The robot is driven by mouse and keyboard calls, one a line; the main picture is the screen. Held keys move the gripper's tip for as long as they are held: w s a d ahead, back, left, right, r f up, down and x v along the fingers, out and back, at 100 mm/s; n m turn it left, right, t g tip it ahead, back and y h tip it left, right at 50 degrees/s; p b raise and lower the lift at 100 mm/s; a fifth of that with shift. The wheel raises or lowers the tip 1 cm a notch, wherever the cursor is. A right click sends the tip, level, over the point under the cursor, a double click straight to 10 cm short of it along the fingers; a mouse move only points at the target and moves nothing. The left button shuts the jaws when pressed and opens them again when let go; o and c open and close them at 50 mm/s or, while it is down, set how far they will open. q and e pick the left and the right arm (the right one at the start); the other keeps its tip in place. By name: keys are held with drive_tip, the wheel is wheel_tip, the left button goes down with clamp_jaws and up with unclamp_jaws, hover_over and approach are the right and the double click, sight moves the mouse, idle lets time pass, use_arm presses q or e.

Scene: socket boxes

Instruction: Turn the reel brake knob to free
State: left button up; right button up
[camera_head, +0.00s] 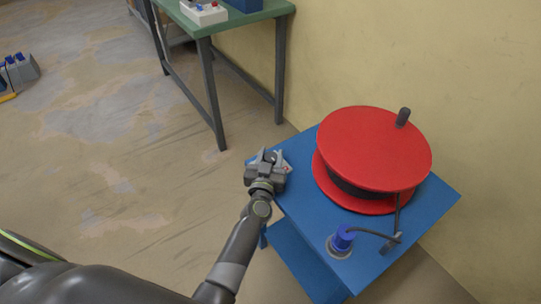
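A red cable reel (374,148) with black cable sits on a blue stand (428,213) against the wall. A dark crank handle (403,117) stands up from the reel's top disc. My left gripper (268,156) is over the stand's far left corner, to the left of the reel and apart from it. A small pale and reddish part shows beside its fingers. I cannot tell the brake knob apart there; the gripper may cover it. Whether the fingers are open or shut on something is unclear. My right gripper is not in view.
A blue plug (343,238) sits in a round socket at the stand's front, its black cable running to the reel. A green table (236,17) with a white switch box (204,13) stands at the back. Grey boxes (19,70) lie far left. Open floor lies left of the stand.

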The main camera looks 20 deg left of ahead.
use_arm(q)
drive_tip(key=shift+c, duration=1.3)
